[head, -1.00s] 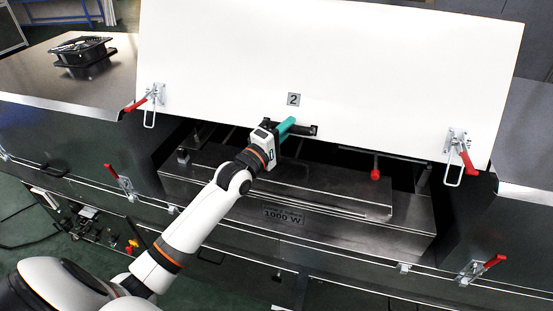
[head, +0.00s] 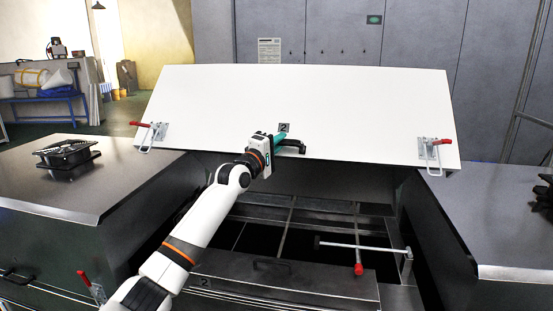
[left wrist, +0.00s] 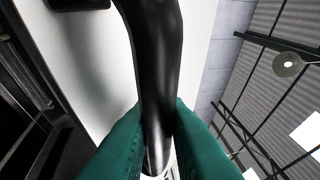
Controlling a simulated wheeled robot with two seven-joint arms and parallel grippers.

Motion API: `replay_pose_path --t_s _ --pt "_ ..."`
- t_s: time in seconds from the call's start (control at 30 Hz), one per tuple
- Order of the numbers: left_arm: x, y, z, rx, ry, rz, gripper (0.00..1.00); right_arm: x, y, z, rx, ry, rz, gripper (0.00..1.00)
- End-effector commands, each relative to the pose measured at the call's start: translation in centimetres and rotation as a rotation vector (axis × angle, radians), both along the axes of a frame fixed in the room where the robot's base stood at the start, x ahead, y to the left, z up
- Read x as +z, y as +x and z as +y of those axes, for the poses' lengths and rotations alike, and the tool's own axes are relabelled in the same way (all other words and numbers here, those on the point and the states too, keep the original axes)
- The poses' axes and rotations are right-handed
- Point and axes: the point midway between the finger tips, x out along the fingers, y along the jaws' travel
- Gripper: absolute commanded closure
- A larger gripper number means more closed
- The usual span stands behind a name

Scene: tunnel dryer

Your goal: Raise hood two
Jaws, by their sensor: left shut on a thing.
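Hood two is a white panel (head: 300,100) with a small "2" plate. It stands tilted up with its front edge well above the dryer opening. My left gripper (head: 279,143) is shut on the black handle (head: 293,146) at the middle of the hood's front edge. In the left wrist view the green fingers sit on both sides of the black handle bar (left wrist: 155,60). Red-handled latches hang at the hood's left (head: 151,136) and right (head: 433,150) corners. My right gripper is not in view.
Under the hood the open chamber shows metal rails and a bar with a red knob (head: 358,269). Flat metal covers flank it on the left (head: 60,200) and right (head: 495,220). A black fan (head: 65,153) sits on the left cover. Grey cabinets stand behind.

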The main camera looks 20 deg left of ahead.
Motion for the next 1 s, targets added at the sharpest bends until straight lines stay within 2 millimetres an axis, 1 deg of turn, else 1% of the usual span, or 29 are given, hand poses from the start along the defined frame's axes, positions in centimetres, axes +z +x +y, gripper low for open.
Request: replay_pose_path --t_s 0.2,0.57,0.6,0.67,0.7,0.73,1.0 --pt "0.44 0.71 0.10 -0.001 0.002 0.004 1.00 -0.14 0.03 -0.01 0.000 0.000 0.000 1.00" --pt "0.41 0.75 0.10 0.000 0.002 0.005 1.00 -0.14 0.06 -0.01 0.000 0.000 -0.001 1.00" --pt "0.40 0.76 0.10 -0.001 0.002 0.005 0.82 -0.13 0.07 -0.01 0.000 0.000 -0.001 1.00" --pt "0.41 0.75 0.10 0.000 0.002 0.005 0.73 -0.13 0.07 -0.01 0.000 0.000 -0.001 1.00" --pt "0.43 0.75 0.10 -0.001 0.002 0.004 0.66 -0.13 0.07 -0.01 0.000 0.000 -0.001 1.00" --pt "0.44 0.75 0.11 -0.001 0.002 0.004 0.64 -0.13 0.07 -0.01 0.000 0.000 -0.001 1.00" --pt "0.48 0.70 0.12 -0.001 0.001 0.003 0.64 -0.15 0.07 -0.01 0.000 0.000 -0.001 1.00"
